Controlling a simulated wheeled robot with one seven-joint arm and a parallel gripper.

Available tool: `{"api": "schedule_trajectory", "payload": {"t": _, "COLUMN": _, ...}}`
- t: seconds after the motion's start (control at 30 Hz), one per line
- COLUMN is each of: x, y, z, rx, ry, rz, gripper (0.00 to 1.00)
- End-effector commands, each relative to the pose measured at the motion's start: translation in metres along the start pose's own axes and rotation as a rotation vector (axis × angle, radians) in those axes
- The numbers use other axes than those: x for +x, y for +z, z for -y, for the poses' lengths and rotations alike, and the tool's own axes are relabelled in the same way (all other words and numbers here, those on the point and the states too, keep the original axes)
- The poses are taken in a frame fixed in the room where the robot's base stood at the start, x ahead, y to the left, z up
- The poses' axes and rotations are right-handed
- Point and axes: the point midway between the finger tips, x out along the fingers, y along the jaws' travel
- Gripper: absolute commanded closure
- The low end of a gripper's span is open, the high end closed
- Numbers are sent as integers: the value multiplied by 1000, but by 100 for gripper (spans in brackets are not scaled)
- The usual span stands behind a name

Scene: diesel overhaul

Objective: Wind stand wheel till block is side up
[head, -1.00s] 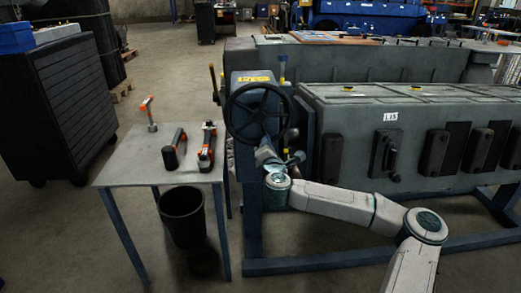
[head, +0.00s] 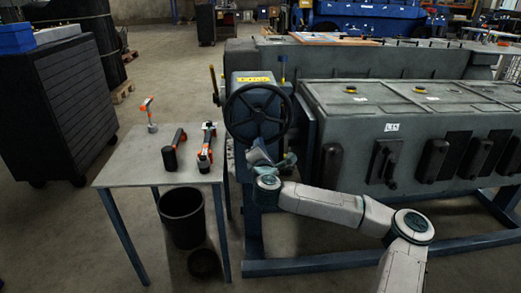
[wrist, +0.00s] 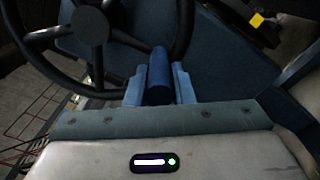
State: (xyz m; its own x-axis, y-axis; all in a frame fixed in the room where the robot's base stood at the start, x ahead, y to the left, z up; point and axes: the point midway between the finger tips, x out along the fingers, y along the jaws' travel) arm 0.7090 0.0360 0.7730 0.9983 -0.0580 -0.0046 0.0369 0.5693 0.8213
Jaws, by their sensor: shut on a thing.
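The stand wheel (head: 257,87) is a dark spoked handwheel on the blue stand post (head: 243,180), and part of it fills the upper left of the wrist view (wrist: 92,25). My gripper (head: 259,150) is at the wheel's lower rim. In the wrist view its light blue fingers (wrist: 160,88) are shut around a dark blue cylindrical handle (wrist: 158,68) by the rim. The grey engine block (head: 350,140) lies lengthwise on the stand, right of the wheel. Its top face is tilted towards me, and its labelled side with several dark covers faces forward and somewhat down.
A small grey table (head: 130,171) stands left of the stand with several orange-and-black tools on it. A black bin (head: 181,217) stands by it. The blue stand frame (head: 310,264) runs along the floor. Another long grey unit (head: 350,60) is behind the block.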

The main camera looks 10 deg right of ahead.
Motion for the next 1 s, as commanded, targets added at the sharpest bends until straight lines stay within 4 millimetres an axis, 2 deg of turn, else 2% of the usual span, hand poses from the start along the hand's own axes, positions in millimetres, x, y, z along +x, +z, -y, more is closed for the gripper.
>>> {"api": "schedule_trajectory", "payload": {"t": 0.07, "x": 0, "y": 2, "z": -3, "rx": -1, "ry": 6, "rz": 4, "gripper": 100}}
{"api": "schedule_trajectory", "payload": {"t": 0.1, "x": 0, "y": 3, "z": -3, "rx": -1, "ry": 7, "rz": 5, "gripper": 70}}
{"api": "schedule_trajectory", "payload": {"t": 0.17, "x": 0, "y": 3, "z": -3, "rx": -1, "ry": 6, "rz": 5, "gripper": 57}}
{"api": "schedule_trajectory", "payload": {"t": 0.43, "x": 0, "y": 3, "z": -1, "rx": 0, "ry": 2, "rz": 6, "gripper": 57}}
{"api": "schedule_trajectory", "payload": {"t": 0.57, "x": -6, "y": 3, "z": -1, "rx": 0, "ry": 2, "rz": 5, "gripper": 57}}
{"api": "schedule_trajectory", "payload": {"t": 0.77, "x": -37, "y": 2, "z": -3, "rx": 0, "ry": 4, "rz": 2, "gripper": 57}}
{"api": "schedule_trajectory", "payload": {"t": 1.0, "x": -87, "y": 2, "z": -3, "rx": 0, "ry": 5, "rz": 1, "gripper": 57}}
